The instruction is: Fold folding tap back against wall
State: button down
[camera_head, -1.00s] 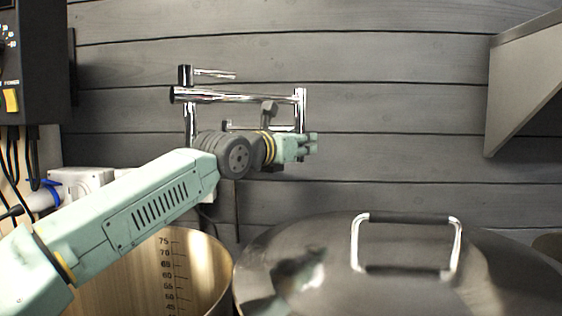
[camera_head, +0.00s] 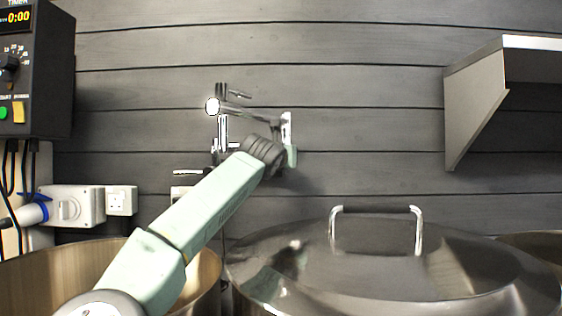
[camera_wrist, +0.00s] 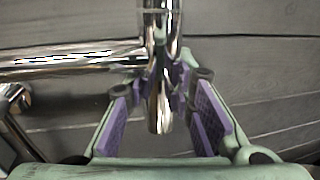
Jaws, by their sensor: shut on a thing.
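The chrome folding tap (camera_head: 248,112) is on the grey plank wall in the head view. Its arm runs from a round end at left to a downward spout (camera_head: 287,126) at right, looking foreshortened and angled toward the wall. My gripper (camera_head: 291,156) is at the spout's lower end, partly hidden by my wrist. In the wrist view, the spout (camera_wrist: 161,105) hangs between the purple pads of my gripper (camera_wrist: 164,112), which is shut on it. The tap's horizontal pipe (camera_wrist: 70,60) runs off to the left. The exact gap to the wall cannot be told.
A large lidded steel pot (camera_head: 390,270) stands below right, with an open steel pot (camera_head: 45,270) below left. A black control box (camera_head: 38,75) and white sockets (camera_head: 72,206) are at left. A metal shelf (camera_head: 490,90) juts out at upper right.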

jog(key=shift+w+a, duration=0.1)
dwell(0.3)
jog(key=c, duration=1.3)
grip_release()
jog(key=shift+c, duration=0.2)
jog(key=v, duration=1.2)
jog(key=shift+f, duration=0.1)
